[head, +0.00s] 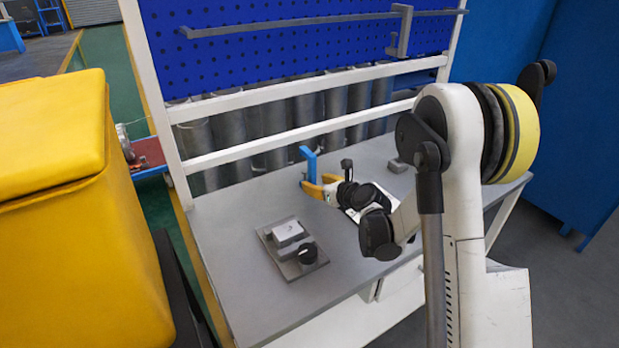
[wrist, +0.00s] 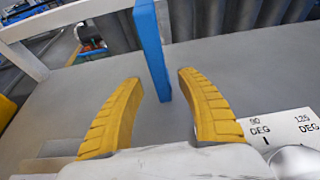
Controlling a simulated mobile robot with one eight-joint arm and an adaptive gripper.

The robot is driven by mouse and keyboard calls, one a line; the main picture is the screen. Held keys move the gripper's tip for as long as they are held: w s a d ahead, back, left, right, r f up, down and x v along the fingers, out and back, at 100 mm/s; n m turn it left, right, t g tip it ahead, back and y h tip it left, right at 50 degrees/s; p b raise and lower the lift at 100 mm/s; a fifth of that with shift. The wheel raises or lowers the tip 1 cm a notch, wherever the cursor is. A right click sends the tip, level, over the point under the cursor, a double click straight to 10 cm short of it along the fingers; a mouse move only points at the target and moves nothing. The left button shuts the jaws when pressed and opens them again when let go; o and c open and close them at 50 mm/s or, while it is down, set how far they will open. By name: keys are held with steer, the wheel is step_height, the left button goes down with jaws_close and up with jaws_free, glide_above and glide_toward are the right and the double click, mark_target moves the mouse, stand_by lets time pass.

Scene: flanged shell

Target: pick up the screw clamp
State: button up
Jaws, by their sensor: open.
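The blue screw clamp (head: 309,163) stands up from the grey workbench, with a short arm at its top. In the wrist view its flat blue bar (wrist: 153,45) reaches down between my two yellow fingers. My gripper (head: 319,183) is open around the bar, low over the bench. In the wrist view, gaps show between the bar and both fingers of my gripper (wrist: 158,77). The clamp's lower part is partly hidden by my gripper in the head view.
A grey plate (head: 283,262) with a block and black knob lies at the bench's front left. A small grey block (head: 398,165) lies at the back right. Grey cylinders and a white frame (head: 265,153) stand behind.

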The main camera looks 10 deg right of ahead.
mark_target(314, 181)
steer(key=b+x, duration=0.1)
steer(key=x, duration=0.2)
steer(key=shift+w+f, duration=0.15)
steer(key=shift+w, duration=0.2)
jaws_close()
steer(key=shift+s, duration=0.1)
steer(key=shift+r, duration=0.2)
